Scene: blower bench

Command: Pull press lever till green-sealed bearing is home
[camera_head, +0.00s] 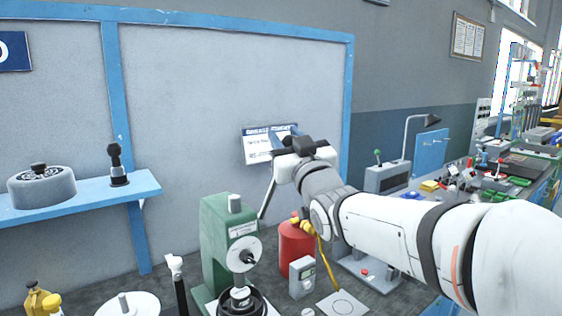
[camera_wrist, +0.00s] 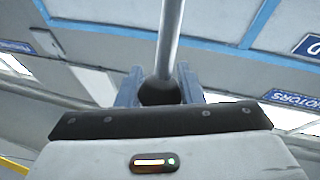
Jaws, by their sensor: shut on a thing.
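The green press (camera_head: 214,240) stands on the bench at lower middle in the head view, with a pale round dial on its front. Its thin metal lever (camera_head: 268,198) rises steeply beside it towards my gripper (camera_head: 284,140). In the wrist view, my gripper (camera_wrist: 160,90) has its blue fingers shut on the lever's black knob (camera_wrist: 159,93). The lever's rod (camera_wrist: 171,35) runs away from the knob there. A dark ring-shaped part (camera_head: 242,299) sits low at the press's front, cut by the picture edge. I cannot make out a green seal on it.
A red canister (camera_head: 296,245) and a grey meter (camera_head: 302,279) stand right of the press. A blue shelf (camera_head: 80,200) juts from the wall at left.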

